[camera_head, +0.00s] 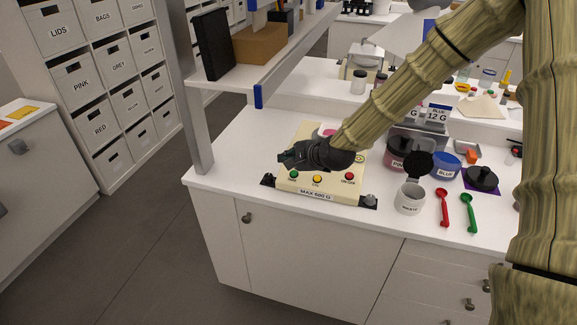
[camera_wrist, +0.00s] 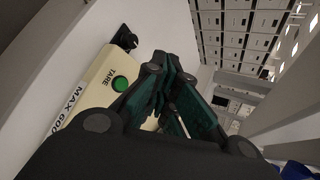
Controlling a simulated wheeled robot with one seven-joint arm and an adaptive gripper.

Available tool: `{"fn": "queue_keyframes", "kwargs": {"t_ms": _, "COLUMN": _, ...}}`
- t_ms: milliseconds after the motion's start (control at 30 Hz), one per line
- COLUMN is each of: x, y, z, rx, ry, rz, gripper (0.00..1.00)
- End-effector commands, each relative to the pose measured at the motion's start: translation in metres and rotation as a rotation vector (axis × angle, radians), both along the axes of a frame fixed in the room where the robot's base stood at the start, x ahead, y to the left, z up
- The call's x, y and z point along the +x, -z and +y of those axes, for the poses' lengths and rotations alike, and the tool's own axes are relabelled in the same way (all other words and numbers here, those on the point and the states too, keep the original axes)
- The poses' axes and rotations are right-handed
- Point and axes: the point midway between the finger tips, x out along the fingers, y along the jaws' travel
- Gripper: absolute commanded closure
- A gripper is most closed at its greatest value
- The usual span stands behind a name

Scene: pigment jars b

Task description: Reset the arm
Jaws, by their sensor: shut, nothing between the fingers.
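My gripper (camera_head: 287,157) is at the end of my tan, bamboo-like arm, low over the left part of the cream scale (camera_head: 318,192), near its green TARE button (camera_head: 293,174). In the wrist view my gripper (camera_wrist: 165,75) has its dark green fingers together with nothing between them. The TARE button (camera_wrist: 120,84) shows just left of the fingers there, on the scale (camera_wrist: 85,95). I cannot tell whether the fingertips touch the scale. The scale also has a yellow button (camera_head: 317,179) and a red button (camera_head: 350,177). My gripper and arm hide part of its top.
Right of the scale stand an open white jar (camera_head: 410,198), a dark pink jar (camera_head: 398,152) and a blue jar (camera_head: 446,165). A red spoon (camera_head: 443,207) and a green spoon (camera_head: 468,212) lie nearby. A shelf post (camera_head: 197,100) rises at the counter's left end.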

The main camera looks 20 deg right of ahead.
Motion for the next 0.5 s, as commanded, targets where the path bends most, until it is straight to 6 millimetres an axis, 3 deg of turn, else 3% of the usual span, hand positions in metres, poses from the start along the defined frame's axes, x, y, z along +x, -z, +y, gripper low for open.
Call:
{"fn": "queue_keyframes", "kwargs": {"t_ms": 167, "x": -0.002, "y": 0.004, "z": 0.001, "rx": -0.006, "ry": -0.004, "rz": 0.004, "gripper": 1.0}}
{"fn": "queue_keyframes", "kwargs": {"t_ms": 267, "x": -0.012, "y": 0.024, "z": 0.003, "rx": -0.044, "ry": -0.03, "rz": 0.021, "gripper": 1.0}}
{"fn": "queue_keyframes", "kwargs": {"t_ms": 367, "x": -0.033, "y": 0.061, "z": 0.008, "rx": -0.122, "ry": -0.084, "rz": 0.055, "gripper": 1.0}}
{"fn": "queue_keyframes", "kwargs": {"t_ms": 500, "x": -0.076, "y": 0.124, "z": 0.013, "rx": -0.263, "ry": -0.198, "rz": 0.112, "gripper": 1.0}}
